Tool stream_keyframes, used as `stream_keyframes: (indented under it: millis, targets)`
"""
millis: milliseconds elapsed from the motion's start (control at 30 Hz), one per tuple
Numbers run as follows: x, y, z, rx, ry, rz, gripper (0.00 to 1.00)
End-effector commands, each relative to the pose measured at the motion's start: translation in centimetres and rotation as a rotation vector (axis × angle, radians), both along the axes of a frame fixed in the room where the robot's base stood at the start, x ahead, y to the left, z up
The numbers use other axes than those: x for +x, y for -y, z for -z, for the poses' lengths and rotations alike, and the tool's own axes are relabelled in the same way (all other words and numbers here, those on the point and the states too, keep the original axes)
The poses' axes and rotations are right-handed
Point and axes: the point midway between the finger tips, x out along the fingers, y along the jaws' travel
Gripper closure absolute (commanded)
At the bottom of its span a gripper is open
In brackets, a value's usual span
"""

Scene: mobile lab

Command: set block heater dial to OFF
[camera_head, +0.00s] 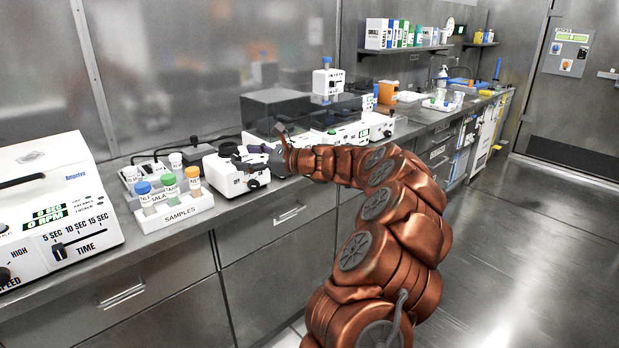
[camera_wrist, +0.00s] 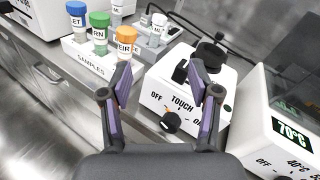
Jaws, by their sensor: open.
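The block heater appears to be the white unit with a dark see-through cover (camera_head: 345,133), right of my gripper in the head view. In the wrist view its front (camera_wrist: 262,138) is at the right edge, with a 70°C display (camera_wrist: 291,132) and OFF and 40°C marks. I cannot make out its dial or setting; the lower front is cut off. My gripper (camera_wrist: 161,78) is open and empty, with its fingers in front of a white mixer (camera_wrist: 158,95) marked OFF and TOUCH. In the head view my gripper (camera_head: 266,156) is at that mixer, left of the heater.
A samples rack (camera_head: 180,215) with capped tubes stands left of the mixer. A dark knob (camera_wrist: 171,122) is on the mixer's front. The floor (camera_head: 530,240) at right is clear.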

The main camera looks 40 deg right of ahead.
Motion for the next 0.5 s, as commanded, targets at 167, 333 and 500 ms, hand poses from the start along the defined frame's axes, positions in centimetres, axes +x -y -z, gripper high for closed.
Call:
stream_keyframes:
  millis: [167, 333, 500]
  targets:
    - [-1.7, 13.8, 6.4, 0.21, -0.007, 0.277, 0.38]
    - [-4.4, 21.6, 9.7, 0.331, 0.002, 0.436, 0.38]
    - [-5.5, 24.4, 10.7, 0.373, 0.01, 0.494, 0.38]
